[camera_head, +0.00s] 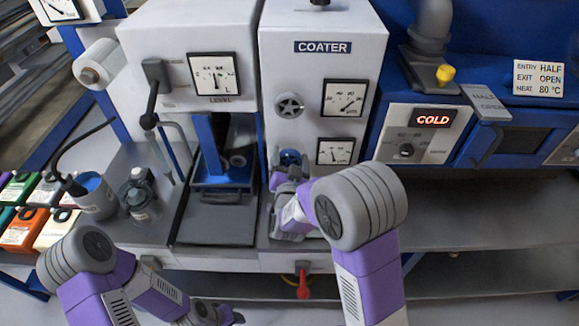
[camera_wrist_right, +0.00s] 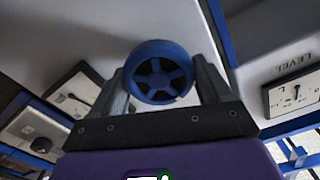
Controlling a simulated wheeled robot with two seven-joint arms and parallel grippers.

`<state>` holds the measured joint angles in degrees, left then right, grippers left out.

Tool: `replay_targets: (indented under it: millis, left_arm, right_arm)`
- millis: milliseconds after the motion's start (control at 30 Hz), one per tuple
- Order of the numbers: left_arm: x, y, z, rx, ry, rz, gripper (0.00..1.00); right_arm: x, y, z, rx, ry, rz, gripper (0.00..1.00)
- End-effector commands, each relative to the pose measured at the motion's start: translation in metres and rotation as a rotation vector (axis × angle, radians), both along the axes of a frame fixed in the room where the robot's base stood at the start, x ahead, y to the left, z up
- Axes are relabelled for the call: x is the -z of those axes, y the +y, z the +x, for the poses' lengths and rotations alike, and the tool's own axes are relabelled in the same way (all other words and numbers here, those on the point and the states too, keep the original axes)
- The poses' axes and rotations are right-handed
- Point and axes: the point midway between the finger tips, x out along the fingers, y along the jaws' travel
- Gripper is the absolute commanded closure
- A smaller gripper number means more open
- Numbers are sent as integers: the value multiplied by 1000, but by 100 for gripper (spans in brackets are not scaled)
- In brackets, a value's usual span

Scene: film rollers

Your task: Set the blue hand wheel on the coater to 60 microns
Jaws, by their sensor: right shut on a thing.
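The coater (camera_head: 320,25) is a pale cabinet with its name on a plate. The blue hand wheel (camera_head: 290,156) is low on its front, mostly hidden by my right gripper (camera_head: 287,178). In the right wrist view the spoked blue wheel (camera_wrist_right: 160,50) sits between the two fingers of my right gripper (camera_wrist_right: 163,78), which is shut on it. Two dials are on the coater: an upper gauge (camera_head: 344,98) and a lower gauge (camera_head: 334,151). Their scales are too small to read surely.
A grey knob (camera_head: 290,105) is above the wheel. A black lever (camera_head: 151,95) and the LEVEL gauge (camera_head: 214,75) are to the left. A COLD display (camera_head: 433,118) is to the right. A red valve handle (camera_head: 303,287) hangs below. The grey shelf (camera_head: 490,225) at right is clear.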

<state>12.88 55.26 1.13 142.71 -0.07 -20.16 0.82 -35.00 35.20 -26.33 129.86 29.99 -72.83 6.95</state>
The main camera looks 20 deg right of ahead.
Motion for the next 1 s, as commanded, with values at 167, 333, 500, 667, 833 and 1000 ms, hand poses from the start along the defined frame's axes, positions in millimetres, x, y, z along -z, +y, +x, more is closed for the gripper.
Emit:
replay_targets:
  millis: [167,333,500,667,833,1000]
  left_arm:
    - [37,0,0,0,0,0,57]
    - [64,0,0,0,0,0,57]
    - [87,0,0,0,0,0,57]
    - [103,0,0,0,0,0,57]
    - [114,0,0,0,0,0,57]
    - [120,0,0,0,0,0,57]
  right_arm:
    - [7,-2,0,1,-51,167,53]
    - [7,-2,-1,0,-93,320,53]
    - [7,-2,-1,0,-131,456,53]
    - [7,-2,-1,-1,-160,559,53]
    - [6,-2,-1,0,-181,637,53]
    - [5,-2,-1,-1,-192,681,53]
